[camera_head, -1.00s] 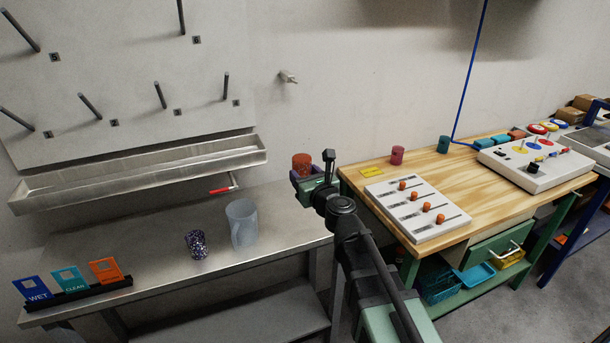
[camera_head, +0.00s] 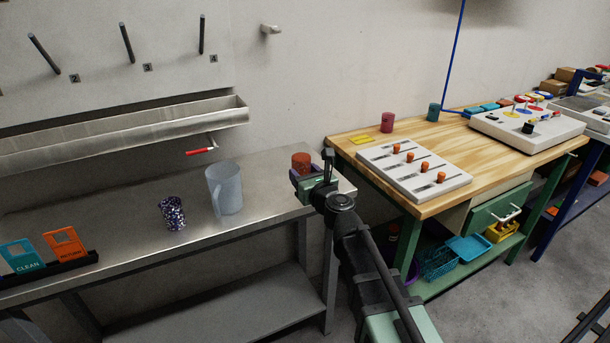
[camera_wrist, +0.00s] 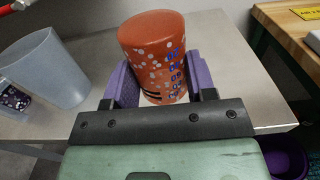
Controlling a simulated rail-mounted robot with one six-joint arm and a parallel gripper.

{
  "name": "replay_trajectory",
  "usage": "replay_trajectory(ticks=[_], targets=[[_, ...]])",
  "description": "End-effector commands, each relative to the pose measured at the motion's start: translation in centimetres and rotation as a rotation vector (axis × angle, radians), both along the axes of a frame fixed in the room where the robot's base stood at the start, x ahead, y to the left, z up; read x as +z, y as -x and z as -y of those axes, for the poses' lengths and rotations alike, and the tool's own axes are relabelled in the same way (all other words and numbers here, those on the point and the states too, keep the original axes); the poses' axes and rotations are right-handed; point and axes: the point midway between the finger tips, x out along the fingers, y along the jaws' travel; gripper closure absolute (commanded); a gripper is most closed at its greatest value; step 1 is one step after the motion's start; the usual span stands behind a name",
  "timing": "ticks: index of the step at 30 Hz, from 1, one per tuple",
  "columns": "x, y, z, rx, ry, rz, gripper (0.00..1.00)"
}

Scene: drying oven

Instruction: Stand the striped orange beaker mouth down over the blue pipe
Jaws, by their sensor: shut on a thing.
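My gripper (camera_head: 318,188) is shut on an orange beaker (camera_head: 301,161), held above the right end of the metal bench. In the wrist view the beaker (camera_wrist: 155,60) sits between the purple jaw pads, tilted slightly. It has white spots, blue marks and short black stripes low on its side. No wide blue pipe is clear. A thin blue line, pipe or cord (camera_head: 454,60), runs down the wall to the wooden bench.
A pale jug (camera_head: 226,188) and a dark speckled cup (camera_head: 172,213) stand on the metal bench (camera_head: 120,200). Dark pegs (camera_head: 127,43) stick out of the wall board above a metal trough (camera_head: 130,130). The wooden bench (camera_head: 470,165) holds a slider panel (camera_head: 414,168) and cups.

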Motion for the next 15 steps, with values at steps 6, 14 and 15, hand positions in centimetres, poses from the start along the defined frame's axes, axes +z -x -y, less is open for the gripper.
replay_trajectory(ticks=[6,14,15], targets=[[-1.6,0.0,0.0,0.0,0.0,0.0,0.71],[-4.4,0.0,0.0,0.0,0.0,0.0,0.71],[-4.7,0.0,0.0,0.0,0.0,0.0,0.71]])
